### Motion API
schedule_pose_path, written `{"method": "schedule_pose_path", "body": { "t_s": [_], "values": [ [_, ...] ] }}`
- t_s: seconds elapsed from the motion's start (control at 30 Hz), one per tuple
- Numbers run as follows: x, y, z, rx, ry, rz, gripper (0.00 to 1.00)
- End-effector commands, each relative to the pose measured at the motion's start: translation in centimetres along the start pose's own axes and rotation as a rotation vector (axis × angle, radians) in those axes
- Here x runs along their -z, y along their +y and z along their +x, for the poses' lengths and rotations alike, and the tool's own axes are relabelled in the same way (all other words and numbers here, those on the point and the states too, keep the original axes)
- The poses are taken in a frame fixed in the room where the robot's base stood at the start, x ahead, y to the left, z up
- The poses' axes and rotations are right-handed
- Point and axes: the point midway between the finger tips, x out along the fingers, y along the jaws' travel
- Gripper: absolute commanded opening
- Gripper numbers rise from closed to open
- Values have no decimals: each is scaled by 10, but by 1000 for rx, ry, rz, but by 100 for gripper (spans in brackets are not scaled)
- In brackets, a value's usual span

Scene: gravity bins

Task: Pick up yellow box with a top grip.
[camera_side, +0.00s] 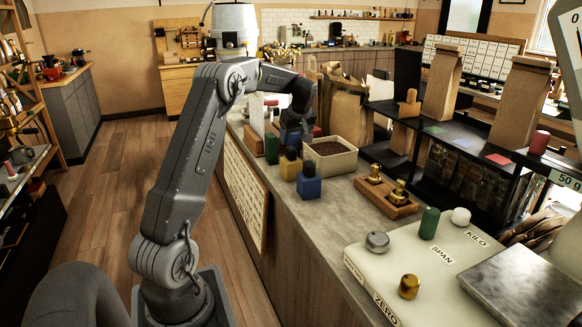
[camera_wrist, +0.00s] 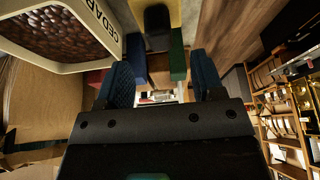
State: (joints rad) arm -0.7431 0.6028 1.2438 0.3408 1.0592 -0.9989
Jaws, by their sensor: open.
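The yellow box (camera_side: 289,170) stands upright on the grey counter with a dark top piece, just behind a blue box (camera_side: 309,187). In the wrist view a yellow face with a dark block (camera_wrist: 157,22) shows at the top edge, partly cut off. My gripper (camera_side: 291,137) is above the counter, beyond the yellow box and apart from it. Its two blue fingers are spread in the wrist view (camera_wrist: 164,85), with no object clearly held between them. The fingertips are small and partly hidden in the side view.
A cream bin of beans (camera_side: 343,163) stands right of the yellow box. A green box (camera_side: 271,149) is on its left, and a red box (camera_side: 317,131) stands farther back. A wooden tray with brass weights (camera_side: 387,205) and a scale (camera_side: 440,262) are nearer on the counter.

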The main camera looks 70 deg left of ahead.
Motion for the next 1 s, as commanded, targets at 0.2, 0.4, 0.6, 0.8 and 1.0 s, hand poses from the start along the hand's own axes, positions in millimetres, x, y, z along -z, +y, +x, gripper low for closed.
{"method": "schedule_pose_path", "body": {
  "t_s": [0.2,0.4,0.6,0.8,1.0],
  "values": [
    [0,0,11,0,0,0,62],
    [-1,-1,38,2,-2,0,62],
    [0,0,58,0,0,0,62],
    [0,0,58,-1,1,0,61],
    [0,0,58,-1,1,0,42]
  ]
}}
